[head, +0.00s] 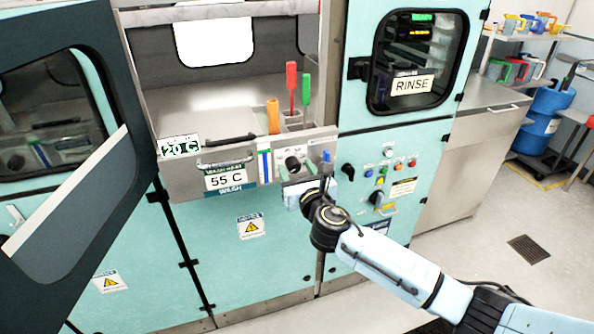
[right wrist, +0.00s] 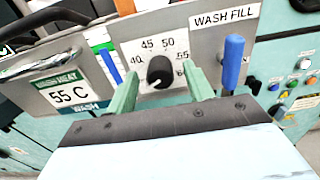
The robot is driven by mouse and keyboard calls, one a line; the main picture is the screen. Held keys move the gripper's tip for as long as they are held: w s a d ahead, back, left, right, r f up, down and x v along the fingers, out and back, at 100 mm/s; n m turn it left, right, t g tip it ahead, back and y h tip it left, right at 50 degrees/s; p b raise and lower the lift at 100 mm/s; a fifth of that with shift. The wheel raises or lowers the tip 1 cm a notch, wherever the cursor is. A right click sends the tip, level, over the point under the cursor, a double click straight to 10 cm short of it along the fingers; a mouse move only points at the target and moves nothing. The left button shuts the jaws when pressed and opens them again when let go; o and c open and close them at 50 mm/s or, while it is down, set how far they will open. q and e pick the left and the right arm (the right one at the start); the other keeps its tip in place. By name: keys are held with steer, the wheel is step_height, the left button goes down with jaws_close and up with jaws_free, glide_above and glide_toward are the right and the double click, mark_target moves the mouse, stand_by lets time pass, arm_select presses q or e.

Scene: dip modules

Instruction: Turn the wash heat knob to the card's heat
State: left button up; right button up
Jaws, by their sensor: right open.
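The wash heat knob (head: 293,163) is a black round knob on a white dial plate on the steel front panel. In the right wrist view the knob (right wrist: 160,72) sits between my green fingertips, with dial numbers 40, 45, 50 and 55 around it; the last number is partly hidden. A small pale mark shows low on the knob; its exact setting is hard to read. The card (head: 226,179) reads "WASH HEAT 55 C WASH" and also shows in the right wrist view (right wrist: 72,93). My right gripper (head: 298,174) is open around the knob, not visibly gripping it. My left gripper is out of view.
A blue lever (right wrist: 233,62) stands right of the knob, close to my right finger, beside the "WASH FILL" label (right wrist: 224,17). A panel of buttons (head: 388,178) is farther right. Orange (head: 273,117) and red (head: 291,88) handles stand above the panel.

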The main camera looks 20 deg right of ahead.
steer(key=c, duration=1)
steer(key=shift+m, duration=0.3)
